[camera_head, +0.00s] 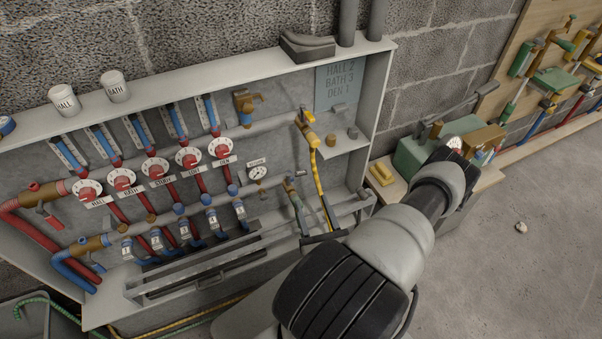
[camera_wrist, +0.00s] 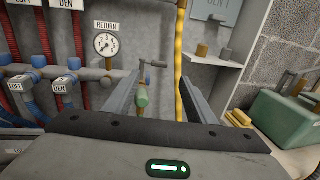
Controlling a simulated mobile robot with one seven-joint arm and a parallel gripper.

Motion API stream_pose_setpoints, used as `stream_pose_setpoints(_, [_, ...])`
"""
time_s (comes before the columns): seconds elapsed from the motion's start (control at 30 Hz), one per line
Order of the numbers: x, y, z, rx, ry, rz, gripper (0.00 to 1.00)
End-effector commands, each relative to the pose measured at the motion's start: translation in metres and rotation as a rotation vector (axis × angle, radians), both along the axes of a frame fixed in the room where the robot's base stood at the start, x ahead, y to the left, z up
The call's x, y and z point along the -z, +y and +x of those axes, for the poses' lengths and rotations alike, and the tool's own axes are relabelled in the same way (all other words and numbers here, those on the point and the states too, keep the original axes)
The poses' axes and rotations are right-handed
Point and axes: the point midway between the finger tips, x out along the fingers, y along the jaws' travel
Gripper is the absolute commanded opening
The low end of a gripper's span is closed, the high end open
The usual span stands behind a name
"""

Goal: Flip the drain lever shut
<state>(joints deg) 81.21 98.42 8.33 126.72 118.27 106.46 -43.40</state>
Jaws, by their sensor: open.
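The drain valve (camera_head: 289,187) sits at the right end of the lower grey pipe, right of the return gauge. In the wrist view its lever, with a green grip (camera_wrist: 143,94), hangs down between my fingers, seen just beside the left one. My gripper (camera_wrist: 163,76) is open, its two fingers reaching toward the panel on either side of the lever. I see no contact, though the depth gap is hard to judge. In the head view my gripper (camera_head: 314,216) is small and low at the panel's right side.
A yellow hose (camera_head: 320,180) hangs from a brass valve (camera_head: 306,120), close to my right finger. The return gauge (camera_wrist: 106,43) is left of the lever. A small shelf (camera_head: 343,141) and the cabinet's side wall stand right. A green box (camera_wrist: 284,119) sits on the bench.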

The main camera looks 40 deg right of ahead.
Motion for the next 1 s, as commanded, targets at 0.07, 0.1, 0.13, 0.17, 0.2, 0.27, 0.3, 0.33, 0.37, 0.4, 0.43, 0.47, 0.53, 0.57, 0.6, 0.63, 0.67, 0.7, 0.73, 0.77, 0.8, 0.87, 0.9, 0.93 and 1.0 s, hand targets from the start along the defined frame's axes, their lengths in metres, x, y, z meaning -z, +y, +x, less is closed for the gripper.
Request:
stream_pose_setpoints(0.07, [0.0,-0.008,0.018,-0.002,-0.004,-0.004,0.51])
stream_pose_setpoints(0.1, [0.0,-0.011,0.026,-0.003,-0.003,-0.003,0.51])
stream_pose_setpoints(0.13, [0.0,-0.014,0.032,-0.003,-0.002,-0.004,0.51])
stream_pose_setpoints(0.17, [0.0,-0.017,0.038,-0.003,-0.004,-0.004,0.51])
stream_pose_setpoints(0.2, [0.0,-0.02,0.046,-0.003,-0.004,-0.004,0.51])
stream_pose_setpoints(0.27, [0.001,-0.025,0.058,-0.004,-0.002,-0.003,0.51])
stream_pose_setpoints(0.3, [0.0,-0.029,0.067,-0.004,-0.004,-0.004,0.51])
stream_pose_setpoints(0.33, [0.0,-0.032,0.072,-0.003,-0.003,-0.003,0.51])
stream_pose_setpoints(0.37, [0.0,-0.034,0.078,-0.003,-0.004,-0.003,0.51])
stream_pose_setpoints(0.4, [0.001,-0.037,0.085,-0.003,-0.003,-0.003,0.51])
stream_pose_setpoints(0.43, [0.001,-0.039,0.09,-0.004,-0.002,-0.003,0.51])
stream_pose_setpoints(0.47, [0.0,-0.041,0.095,-0.004,-0.004,-0.004,0.51])
stream_pose_setpoints(0.53, [0.0,-0.045,0.105,-0.004,-0.002,-0.002,0.51])
stream_pose_setpoints(0.57, [0.0,-0.047,0.108,-0.003,-0.003,-0.003,0.51])
stream_pose_setpoints(0.6, [0.0,-0.049,0.113,-0.003,-0.002,-0.002,0.51])
stream_pose_setpoints(0.63, [0.0,-0.05,0.115,-0.003,-0.001,-0.002,0.51])
stream_pose_setpoints(0.67, [0.0,-0.051,0.117,-0.003,-0.001,0.0,0.51])
stream_pose_setpoints(0.7, [0.0,-0.052,0.12,-0.003,-0.001,0.0,0.51])
stream_pose_setpoints(0.73, [0.0,-0.053,0.121,-0.003,-0.001,0.001,0.51])
stream_pose_setpoints(0.77, [0.0,-0.053,0.122,-0.003,-0.002,0.0,0.51])
stream_pose_setpoints(0.8, [0.0,-0.053,0.124,-0.003,-0.001,0.001,0.51])
stream_pose_setpoints(0.87, [0.0,-0.054,0.124,-0.004,-0.001,0.001,0.51])
stream_pose_setpoints(0.9, [0.0,-0.054,0.125,-0.004,-0.001,0.001,0.51])
stream_pose_setpoints(0.93, [0.0,-0.054,0.125,-0.003,-0.001,0.001,0.51])
stream_pose_setpoints(1.0, [0.0,-0.054,0.124,-0.003,-0.001,0.001,0.51])
